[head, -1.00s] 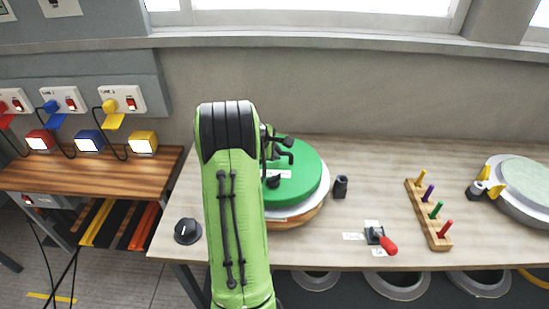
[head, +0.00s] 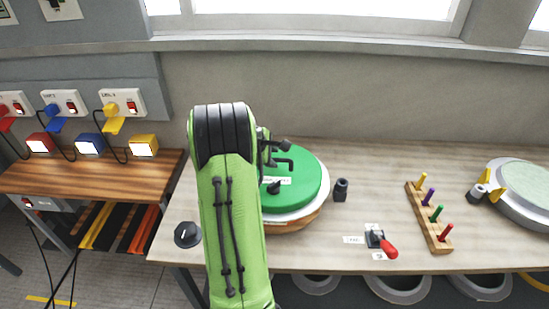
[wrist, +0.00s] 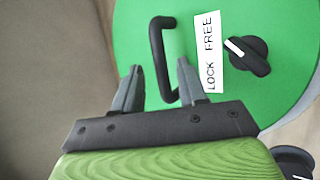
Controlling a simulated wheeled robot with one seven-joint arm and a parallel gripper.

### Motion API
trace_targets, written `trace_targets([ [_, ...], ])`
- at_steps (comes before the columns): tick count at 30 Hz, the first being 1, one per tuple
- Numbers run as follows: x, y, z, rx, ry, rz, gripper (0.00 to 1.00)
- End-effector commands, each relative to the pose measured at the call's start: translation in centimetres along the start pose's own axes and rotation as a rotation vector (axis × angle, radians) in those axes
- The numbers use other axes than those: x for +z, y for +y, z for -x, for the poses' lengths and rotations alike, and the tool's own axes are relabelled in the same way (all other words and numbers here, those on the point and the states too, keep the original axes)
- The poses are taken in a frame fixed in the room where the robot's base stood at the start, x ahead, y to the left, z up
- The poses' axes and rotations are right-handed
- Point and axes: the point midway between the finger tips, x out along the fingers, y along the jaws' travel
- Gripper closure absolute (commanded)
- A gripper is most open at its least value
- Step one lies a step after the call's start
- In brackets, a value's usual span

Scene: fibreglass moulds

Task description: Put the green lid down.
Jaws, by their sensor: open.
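The green lid (head: 300,185) lies flat on a round white-rimmed mould with a wooden base (head: 295,224) on the table. In the wrist view the lid (wrist: 208,100) carries a black bar handle (wrist: 157,50), a white label reading LOCK and FREE (wrist: 211,55), and a black knob with a white mark (wrist: 248,55). My gripper (wrist: 160,78) is open, its two grey fingers apart on either side of the handle's near part. I cannot tell how far above the lid the fingertips are. In the head view my arm hides the lid's left part.
A small black cylinder (head: 340,190) stands just right of the mould. Further right are a red-handled lever (head: 386,246), a wooden rack with coloured pegs (head: 429,222) and a round grey mould (head: 522,195). A black dial (head: 187,234) is at the table's front left.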

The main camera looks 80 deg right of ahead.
Motion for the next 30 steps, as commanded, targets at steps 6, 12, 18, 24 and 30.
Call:
trace_targets([
  [6, 0.0, 0.2, 6.3, 0.005, 0.001, 0.001, 0.58],
  [12, 0.1, 0.1, 9.2, 0.001, -0.001, 0.0, 0.58],
  [18, 0.1, 0.0, 9.5, -0.001, -0.002, -0.001, 0.58],
  [24, -2.2, -0.9, 12.8, 0.014, 0.074, -0.031, 0.58],
  [30, -9.0, -10.2, 27.4, -0.055, 0.427, -0.169, 0.58],
])
